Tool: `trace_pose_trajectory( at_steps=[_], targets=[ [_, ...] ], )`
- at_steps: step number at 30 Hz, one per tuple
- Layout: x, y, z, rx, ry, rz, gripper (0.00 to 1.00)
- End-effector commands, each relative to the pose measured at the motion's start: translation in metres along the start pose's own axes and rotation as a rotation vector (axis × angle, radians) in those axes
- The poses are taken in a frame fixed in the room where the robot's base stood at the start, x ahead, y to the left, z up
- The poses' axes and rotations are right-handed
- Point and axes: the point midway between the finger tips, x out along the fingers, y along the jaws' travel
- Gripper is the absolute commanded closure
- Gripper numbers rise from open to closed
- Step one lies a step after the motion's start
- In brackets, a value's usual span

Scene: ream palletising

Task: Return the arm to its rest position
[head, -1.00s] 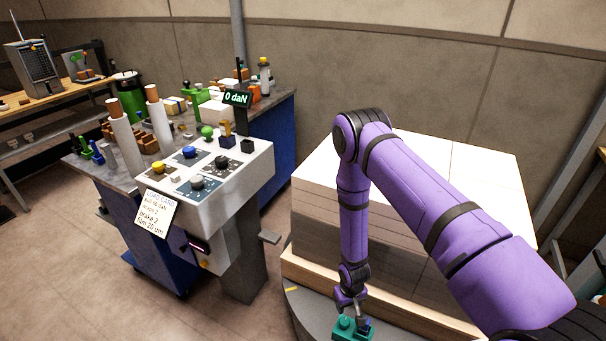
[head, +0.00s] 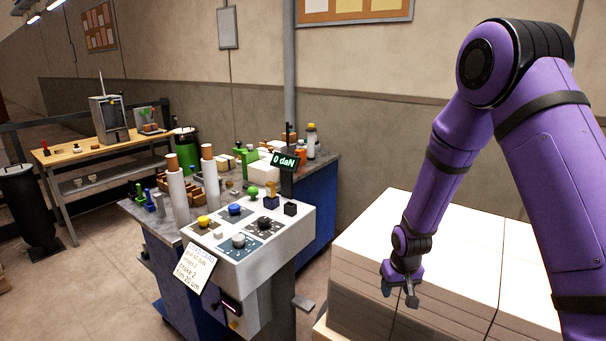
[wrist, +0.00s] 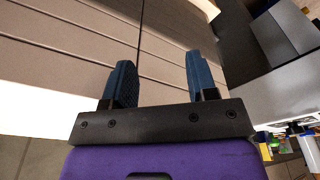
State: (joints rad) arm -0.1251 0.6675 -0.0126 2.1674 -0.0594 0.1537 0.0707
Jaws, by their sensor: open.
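My purple arm hangs down at the right of the head view, with my gripper (head: 402,293) at its lower end. The gripper is in front of the near left part of the white ream stack (head: 440,262). In the wrist view, the two blue ridged fingers (wrist: 160,82) stand well apart with nothing between them. The layered side of the stack (wrist: 70,50) lies beyond the fingers. I cannot tell the exact gap between gripper and stack.
A white control panel (head: 285,232) with knobs and a display reading "0 daN" (head: 285,161) stands left of the stack. A grey-topped bench (head: 150,215) holds rolls and bottles. A wooden table (head: 85,150) stands farther left. Floor (head: 110,265) is clear at lower left.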

Motion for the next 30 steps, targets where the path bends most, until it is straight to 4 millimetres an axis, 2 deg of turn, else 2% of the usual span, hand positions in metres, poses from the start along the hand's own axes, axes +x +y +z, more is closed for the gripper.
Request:
trace_pose_trajectory(
  at_steps=[1,3,8,14,21,30],
  targets=[
    [-0.022,0.002,-0.004,0.005,0.016,0.001,0.47],
    [-0.048,0.005,-0.004,0.010,0.028,0.002,0.47],
    [-0.106,0.011,-0.001,0.021,0.058,0.003,0.47],
    [-0.174,0.018,0.012,0.036,0.093,0.006,0.47],
    [-0.249,0.025,0.042,0.052,0.137,0.008,0.47],
    [-0.327,0.031,0.095,0.071,0.191,0.010,0.47]
  ],
)
